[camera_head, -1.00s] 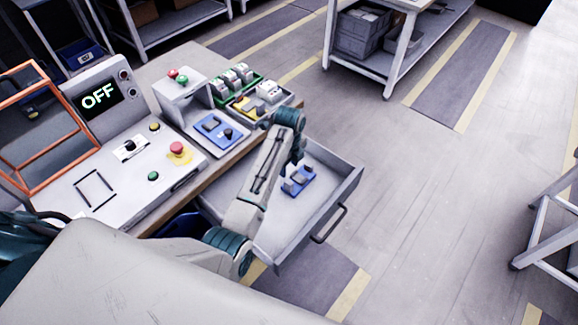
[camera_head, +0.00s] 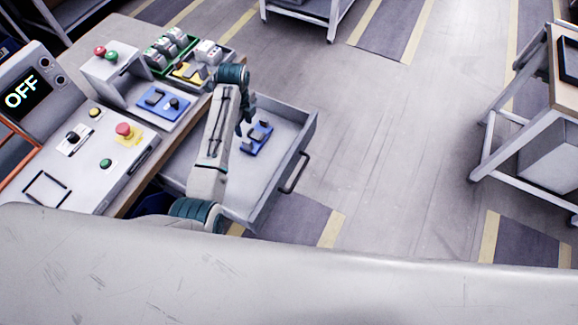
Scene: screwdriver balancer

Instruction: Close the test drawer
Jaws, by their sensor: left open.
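The test drawer (camera_head: 283,116) is a grey metal tray pulled far out from under the workbench. Its dark bar handle (camera_head: 296,173) is on the outside of its front panel. A blue fixture (camera_head: 257,138) with grey parts lies inside the drawer. My left arm reaches up across the drawer's left part. My left gripper (camera_head: 242,122) hangs down over the drawer beside the blue fixture, apart from the handle. It is open, and its fingertips are small and dark here. My right gripper is out of view.
Floor right of the drawer is clear. Another table (camera_head: 545,85) stands at far right.

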